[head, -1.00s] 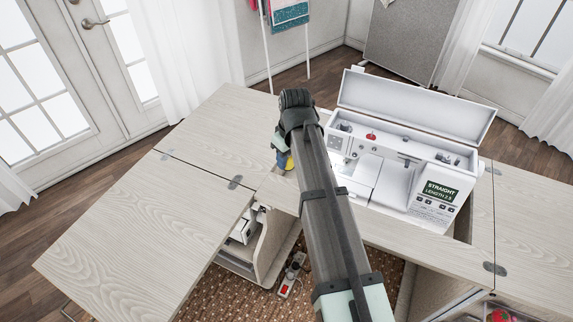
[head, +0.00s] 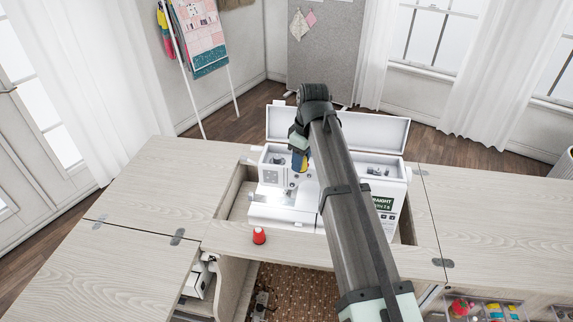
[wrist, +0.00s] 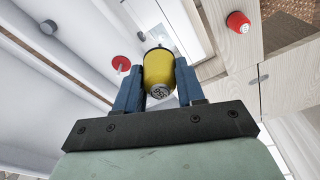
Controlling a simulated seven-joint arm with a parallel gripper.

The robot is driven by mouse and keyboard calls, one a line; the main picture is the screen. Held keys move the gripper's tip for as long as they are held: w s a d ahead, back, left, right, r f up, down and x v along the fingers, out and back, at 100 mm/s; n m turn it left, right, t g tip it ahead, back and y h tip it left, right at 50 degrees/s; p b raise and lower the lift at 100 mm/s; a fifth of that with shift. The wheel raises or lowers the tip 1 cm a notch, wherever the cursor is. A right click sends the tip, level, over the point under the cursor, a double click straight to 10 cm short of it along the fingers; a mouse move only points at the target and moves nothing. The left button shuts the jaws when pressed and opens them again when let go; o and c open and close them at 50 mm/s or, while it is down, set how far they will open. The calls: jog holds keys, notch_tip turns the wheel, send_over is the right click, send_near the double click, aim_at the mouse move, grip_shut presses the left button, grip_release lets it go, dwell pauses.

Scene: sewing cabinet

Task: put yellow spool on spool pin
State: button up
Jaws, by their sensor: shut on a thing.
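My gripper (wrist: 160,88) has two blue fingers shut on the sides of the yellow spool (wrist: 160,68). In the head view my gripper (head: 300,160) is over the left part of the white sewing machine (head: 262,205), and the spool is mostly hidden by it. In the wrist view a red disc with a thin pale pin (wrist: 121,64), which looks like the spool pin, is left of the held spool and apart from it. The pin is hidden in the head view. The height of the spool above the machine is hard to tell.
A red spool (head: 259,236) stands on the cabinet top in front of the machine; it also shows in the wrist view (wrist: 238,22). The machine's raised lid (head: 350,128) stands behind my gripper. A bin with colored items (head: 480,309) is at lower right.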

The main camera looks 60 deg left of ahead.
jog(key=shift+w+a+f, duration=0.15)
jog(key=shift+w+a, duration=1.05)
jog(key=shift+w, duration=0.15)
jog(key=shift+w+a+f, duration=0.1)
jog(key=shift+w+a, duration=1.1)
jog(key=shift+w, duration=0.15)
jog(key=shift+f, duration=1.25)
jog(key=o, duration=1.1)
jog(key=shift+r, duration=0.1)
notch_tip(320, 180, up, 14)
jog(key=d, duration=0.1)
jog(key=shift+w+d+f, duration=0.2)
jog(key=shift+w+d, duration=0.1)
